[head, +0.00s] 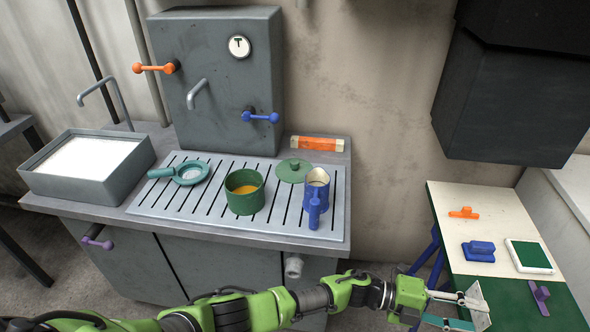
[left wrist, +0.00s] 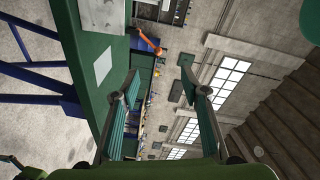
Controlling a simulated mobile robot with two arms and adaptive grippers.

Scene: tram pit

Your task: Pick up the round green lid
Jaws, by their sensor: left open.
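The round green lid (head: 293,172) with a small knob lies flat on the slotted metal drainboard (head: 160,208), towards its back right. A green pot (head: 245,204) with orange contents stands in front and left of it. A blue pitcher (head: 317,188) with a handle stands in front and right of it, close by. My left gripper (head: 471,308) is open and empty at the lower right of the head view, over the front of the green and white table, far from the lid. Its open fingers (left wrist: 160,90) show in the left wrist view with nothing between them. My right gripper is not in view.
A teal strainer (head: 190,173) lies left on the drainboard, beside a grey basin (head: 88,165). A grey box with levers (head: 215,80) stands behind. An orange block (head: 317,144) lies behind the lid. A dark hood (head: 515,90) hangs above the right table (head: 485,205).

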